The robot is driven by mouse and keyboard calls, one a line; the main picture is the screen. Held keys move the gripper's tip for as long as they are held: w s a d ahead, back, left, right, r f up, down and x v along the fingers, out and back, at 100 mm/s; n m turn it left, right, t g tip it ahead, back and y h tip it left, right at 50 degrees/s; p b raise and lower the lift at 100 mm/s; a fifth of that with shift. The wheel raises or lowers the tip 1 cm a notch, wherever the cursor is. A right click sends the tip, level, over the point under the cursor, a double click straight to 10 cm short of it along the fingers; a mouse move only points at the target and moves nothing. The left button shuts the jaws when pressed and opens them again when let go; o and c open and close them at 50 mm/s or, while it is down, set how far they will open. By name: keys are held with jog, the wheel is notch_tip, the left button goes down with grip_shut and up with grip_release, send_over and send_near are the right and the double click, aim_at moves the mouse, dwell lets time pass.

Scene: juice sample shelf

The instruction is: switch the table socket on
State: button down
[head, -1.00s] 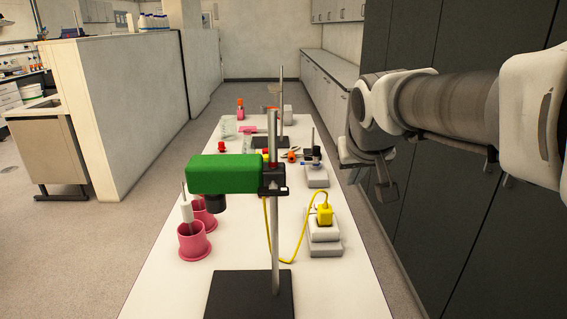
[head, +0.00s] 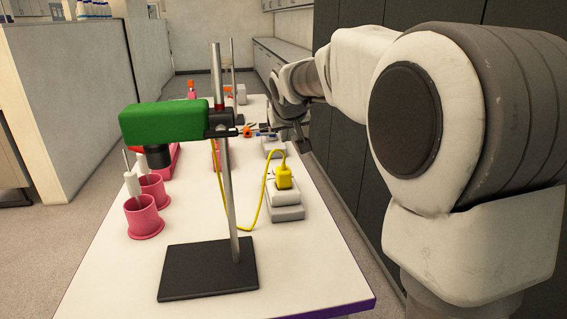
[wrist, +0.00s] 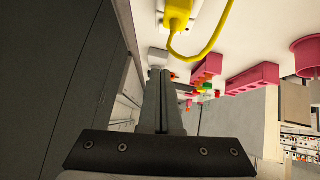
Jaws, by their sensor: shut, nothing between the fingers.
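The table socket (head: 287,212) is a white and grey block near the right edge of the white table. A yellow plug (head: 284,178) with a yellow cable sits in it. The socket's switch cannot be made out in the head view. In the wrist view the yellow plug (wrist: 178,14) is at the top edge, and the socket is mostly cut off. My gripper (head: 304,147) is beyond the socket, at the table's right edge, apart from it. In the wrist view my gripper (wrist: 160,74) is shut and empty.
A stand with a black base (head: 208,268) and a green device (head: 165,122) is left of the socket. Pink cups (head: 143,218) stand at the table's left. Another small device (head: 272,146) is farther back. Dark cabinets (head: 345,165) stand along the right.

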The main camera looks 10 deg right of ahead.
jog(key=shift+w+f, duration=0.1)
jog(key=b+x, duration=0.1)
jog(key=x, duration=0.9)
jog(key=shift+f, duration=0.15)
notch_tip(320, 180, down, 2)
jog(key=shift+d+f+b, duration=0.2)
jog(key=shift+b, duration=0.35)
jog(key=shift+d+f, duration=0.1)
jog(key=shift+f, duration=0.55)
jog(key=shift+d, duration=0.1)
